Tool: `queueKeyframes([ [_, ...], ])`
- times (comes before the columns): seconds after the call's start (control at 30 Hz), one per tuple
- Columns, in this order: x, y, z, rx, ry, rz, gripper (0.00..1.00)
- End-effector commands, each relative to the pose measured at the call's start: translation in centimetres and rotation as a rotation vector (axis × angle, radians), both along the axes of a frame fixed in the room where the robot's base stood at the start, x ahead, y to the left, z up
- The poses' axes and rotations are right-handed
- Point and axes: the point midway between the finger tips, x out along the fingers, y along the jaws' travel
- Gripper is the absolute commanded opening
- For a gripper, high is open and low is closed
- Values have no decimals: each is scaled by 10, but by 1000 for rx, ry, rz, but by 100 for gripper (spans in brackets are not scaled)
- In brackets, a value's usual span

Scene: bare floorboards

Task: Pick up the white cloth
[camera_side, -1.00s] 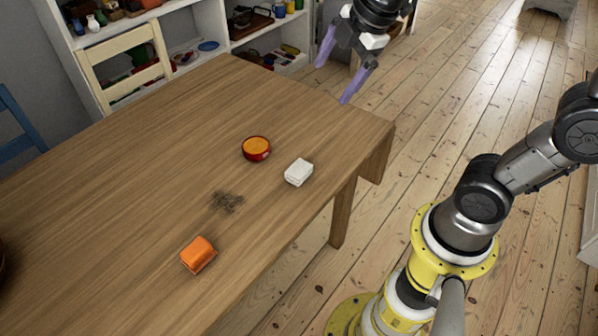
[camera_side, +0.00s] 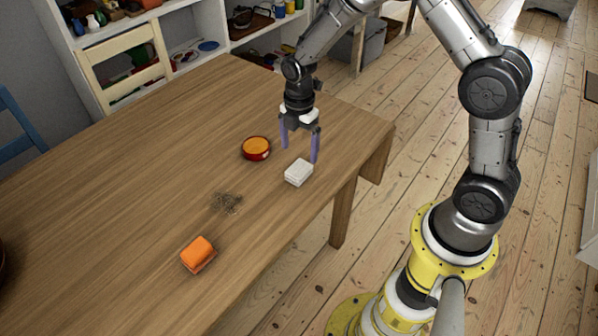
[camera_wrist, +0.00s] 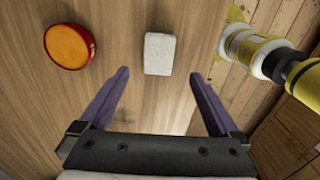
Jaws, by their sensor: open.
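The white cloth (camera_side: 299,173) is a small folded block lying flat on the wooden table near its right edge. In the wrist view the cloth (camera_wrist: 159,54) lies ahead of the fingertips, roughly midway between their lines. My gripper (camera_side: 300,155) points down with its purple fingers spread, just above and behind the cloth in the side view. In the wrist view my gripper (camera_wrist: 160,75) is open, with nothing between its fingers.
A red bowl with orange contents (camera_side: 256,148) stands left of the cloth, close to my gripper. The table (camera_side: 130,180) is otherwise mostly clear. A cream chair (camera_side: 122,62) stands behind.

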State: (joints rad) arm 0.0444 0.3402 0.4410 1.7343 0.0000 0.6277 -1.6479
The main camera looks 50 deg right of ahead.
Motion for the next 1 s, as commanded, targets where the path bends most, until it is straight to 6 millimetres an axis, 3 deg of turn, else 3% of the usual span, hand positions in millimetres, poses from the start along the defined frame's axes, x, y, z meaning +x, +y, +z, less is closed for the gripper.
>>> queueKeyframes([
  [0.1, 0, 0, -18, 0, 1, 0, 98],
  [0.37, 0, -1, -36, 0, 1, -1, 98],
  [0.63, 2, -3, -73, 0, 2, -1, 98],
  [0.97, 3, -3, -81, 0, -2, 0, 98],
  [1.0, 3, -3, -81, 0, -2, 0, 94],
])
